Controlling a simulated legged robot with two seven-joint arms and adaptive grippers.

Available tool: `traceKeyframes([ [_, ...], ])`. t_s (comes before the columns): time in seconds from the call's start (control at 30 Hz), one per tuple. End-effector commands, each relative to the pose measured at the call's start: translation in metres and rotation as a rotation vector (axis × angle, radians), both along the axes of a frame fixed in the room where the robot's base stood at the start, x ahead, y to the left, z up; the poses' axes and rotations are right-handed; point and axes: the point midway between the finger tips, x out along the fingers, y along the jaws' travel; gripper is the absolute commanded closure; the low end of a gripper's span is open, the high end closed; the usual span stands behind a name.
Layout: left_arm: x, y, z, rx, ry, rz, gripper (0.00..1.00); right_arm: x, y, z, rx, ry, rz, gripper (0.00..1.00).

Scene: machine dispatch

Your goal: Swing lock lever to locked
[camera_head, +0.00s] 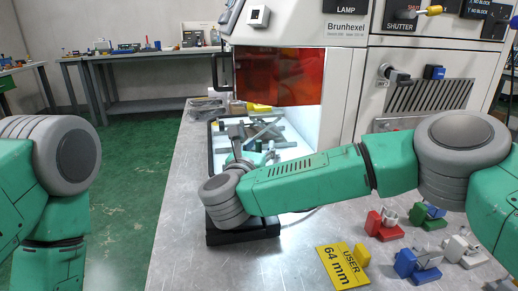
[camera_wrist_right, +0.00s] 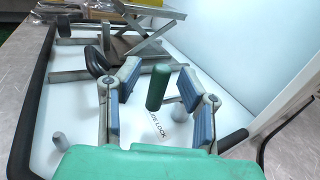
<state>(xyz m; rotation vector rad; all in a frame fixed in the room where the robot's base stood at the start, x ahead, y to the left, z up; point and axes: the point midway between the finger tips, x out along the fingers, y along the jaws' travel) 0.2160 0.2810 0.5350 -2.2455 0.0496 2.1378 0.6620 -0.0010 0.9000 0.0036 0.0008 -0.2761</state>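In the right wrist view a green cylindrical lever handle (camera_wrist_right: 157,87) stands roughly upright above a white plate (camera_wrist_right: 80,108). Black lettering ending in "LOCK" (camera_wrist_right: 157,130) is printed on the plate below it. My right gripper (camera_wrist_right: 158,80) is open, with one blue-padded finger on each side of the handle. Gaps show between pads and handle, though their relative depth is hard to judge. In the head view my right gripper (camera_head: 243,151) reaches over the machine's tray, partly hidden by my own wrist. My left gripper is out of view; only my left arm shows.
A white machine (camera_head: 345,38) with an orange window (camera_head: 290,78) stands behind the tray. Grey linkage bars (camera_wrist_right: 150,40) lie beyond the handle. Red (camera_head: 383,226), green and blue fixtures and a yellow "USER 64 mm" sign (camera_head: 341,267) are on the metal table at right.

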Motion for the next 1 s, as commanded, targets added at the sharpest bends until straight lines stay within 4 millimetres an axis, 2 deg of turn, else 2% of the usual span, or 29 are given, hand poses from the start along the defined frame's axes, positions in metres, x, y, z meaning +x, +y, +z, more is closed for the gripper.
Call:
traceKeyframes([
  [0.23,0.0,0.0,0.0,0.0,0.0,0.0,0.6,0.0007,0.0009,0.0003,-0.001,-0.001,0.0,0.66],
  [0.27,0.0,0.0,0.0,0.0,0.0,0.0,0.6,0.0007,0.0009,0.0003,-0.001,-0.001,0.0,0.73],
  [0.33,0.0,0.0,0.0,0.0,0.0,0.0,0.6,0.0006,0.001,0.0002,-0.001,0.0,0.0,0.97],
  [0.37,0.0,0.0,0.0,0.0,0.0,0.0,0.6,0.0006,0.0011,0.0003,-0.001,0.0,0.0,1.0],
  [0.77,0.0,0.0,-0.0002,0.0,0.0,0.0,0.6,-0.0012,0.001,0.0001,0.0,0.001,0.031,1.0],
  [1.0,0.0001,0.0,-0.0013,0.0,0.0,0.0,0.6,-0.0066,-0.0018,0.0001,0.0,0.002,0.157,1.0],
])
